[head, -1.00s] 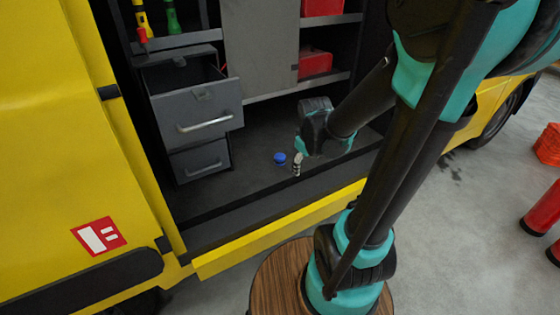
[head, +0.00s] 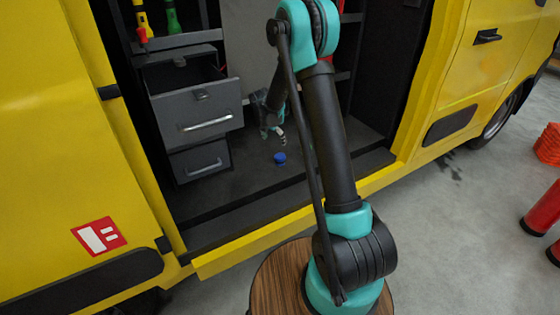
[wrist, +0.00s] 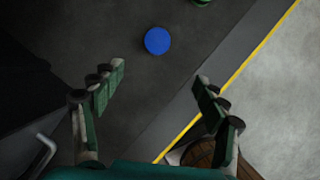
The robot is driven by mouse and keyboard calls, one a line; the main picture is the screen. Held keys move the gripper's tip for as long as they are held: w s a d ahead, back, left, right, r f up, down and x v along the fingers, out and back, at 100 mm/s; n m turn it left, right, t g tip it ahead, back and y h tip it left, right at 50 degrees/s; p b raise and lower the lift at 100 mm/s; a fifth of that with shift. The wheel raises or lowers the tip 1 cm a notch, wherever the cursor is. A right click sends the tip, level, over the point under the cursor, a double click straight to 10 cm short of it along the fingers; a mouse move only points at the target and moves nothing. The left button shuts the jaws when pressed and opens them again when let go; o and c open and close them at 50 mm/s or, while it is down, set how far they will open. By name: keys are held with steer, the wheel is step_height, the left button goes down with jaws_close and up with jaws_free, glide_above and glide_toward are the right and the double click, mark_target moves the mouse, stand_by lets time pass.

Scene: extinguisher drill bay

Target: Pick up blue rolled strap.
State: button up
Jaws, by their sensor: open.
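The blue rolled strap (head: 280,158) sits on the dark floor of the yellow vehicle's open bay, right of the grey drawers. In the wrist view the strap (wrist: 157,41) is a round blue disc, beyond the fingertips and between their lines. My gripper (head: 273,137) is above and slightly left of the strap in the head view, apart from it. In the wrist view my gripper (wrist: 160,74) has its two fingers spread wide with nothing between them.
The grey drawer unit (head: 198,115) stands left of the strap, its upper drawer pulled out. The yellow sill (head: 225,258) edges the bay. A small green thing (wrist: 202,2) is cut off at the wrist view's top. Bay floor around the strap is clear.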

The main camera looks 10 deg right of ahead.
mark_target(280, 156)
steer(key=shift+n, duration=0.3)
steer(key=x, duration=1.2)
steer(key=shift+w+a+f, duration=0.2)
steer(key=shift+w+f, duration=0.1)
steer(key=shift+w, duration=0.05)
steer(key=shift+x, duration=2.7)
steer(key=shift+w+d+r, duration=0.15)
steer(key=shift+w, duration=0.05)
steer(key=c, duration=1.4)
steer(key=shift+r, duration=0.1)
